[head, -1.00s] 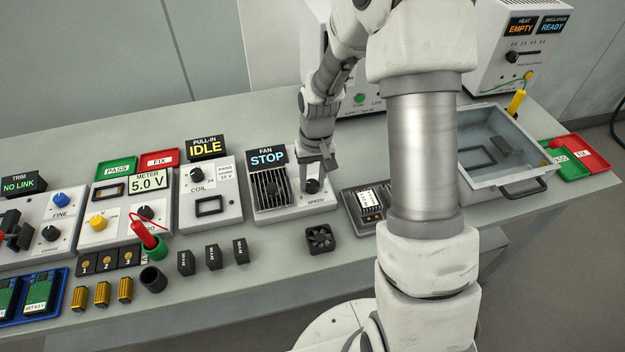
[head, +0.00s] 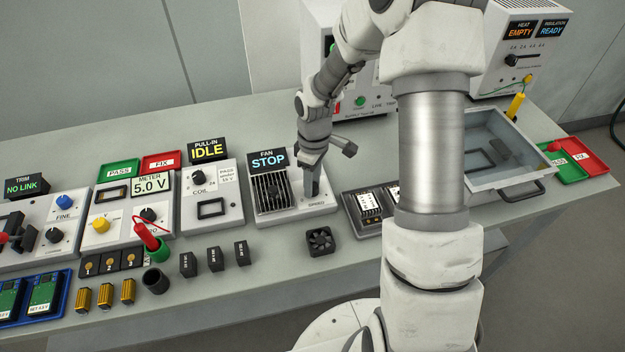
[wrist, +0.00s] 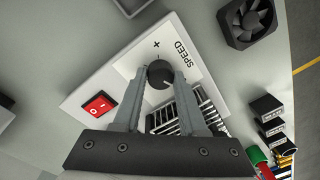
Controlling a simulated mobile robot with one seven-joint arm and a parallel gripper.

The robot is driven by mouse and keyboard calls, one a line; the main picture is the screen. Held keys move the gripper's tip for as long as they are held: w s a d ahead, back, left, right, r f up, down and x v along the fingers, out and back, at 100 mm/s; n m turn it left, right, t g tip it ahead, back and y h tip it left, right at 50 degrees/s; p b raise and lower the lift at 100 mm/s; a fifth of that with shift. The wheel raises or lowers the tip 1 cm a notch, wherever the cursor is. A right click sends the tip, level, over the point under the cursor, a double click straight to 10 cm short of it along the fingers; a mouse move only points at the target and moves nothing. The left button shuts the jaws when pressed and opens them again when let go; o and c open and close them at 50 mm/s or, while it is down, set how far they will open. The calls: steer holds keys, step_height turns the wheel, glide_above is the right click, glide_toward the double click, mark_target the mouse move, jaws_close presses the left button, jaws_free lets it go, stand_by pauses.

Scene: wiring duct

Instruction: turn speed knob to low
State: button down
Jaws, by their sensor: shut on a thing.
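The speed knob (wrist: 160,74) is a round black knob with a white mark, on a white fan panel (wrist: 100,74) lettered SPEED with a plus sign. My gripper (wrist: 159,78) is shut on the knob, one finger on each side of it in the wrist view. In the head view my gripper (head: 311,190) stands over the right part of the panel (head: 270,216) and hides the knob. The fan display (head: 268,159) reads STOP. The panel's vent grille (head: 270,192) is left of my gripper.
A red rocker switch (wrist: 98,104) is on the same panel. A small loose black fan (head: 319,241) lies in front of it. The coil panel (head: 211,195) stands close on the left, and a dark tray (head: 366,212) on the right.

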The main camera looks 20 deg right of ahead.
steer(key=shift+n, duration=0.6)
steer(key=shift+c, duration=2.3)
jaws_free()
steer(key=shift+r, duration=0.1)
step_height(320, 180, up, 17)
steer(key=p, duration=0.1)
steer(key=shift+w+d+p, duration=0.25)
steer(key=shift+w+p, duration=0.05)
steer(key=shift+w, duration=0.05)
steer(key=shift+r, duration=0.15)
